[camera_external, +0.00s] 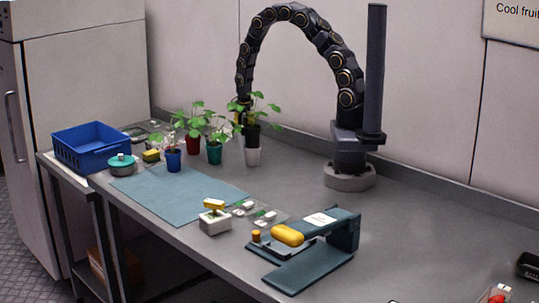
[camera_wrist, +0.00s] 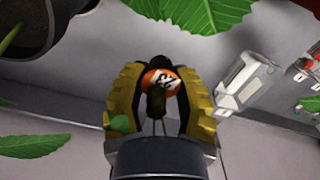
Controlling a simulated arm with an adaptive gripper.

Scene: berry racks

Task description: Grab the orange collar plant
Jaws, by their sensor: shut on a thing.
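The orange collar (camera_wrist: 160,82), with white and dark number markings, sits between the two yellow fingers of my gripper (camera_wrist: 158,100) in the wrist view. The fingers are closed around the collar and a dark stem-like piece below it. In the external view my gripper (camera_external: 239,118) is behind the potted plants, beside the leaves above a dark pot (camera_external: 252,134). The collar cannot be made out there. Most of the held plant is hidden by the gripper and leaves.
Close by stand plants in a white pot (camera_external: 252,157), a teal pot (camera_external: 214,153), a red pot (camera_external: 193,145) and a blue pot (camera_external: 173,160). A blue crate (camera_external: 92,158) is at the left. The blue-green mat (camera_external: 180,190) is mostly clear.

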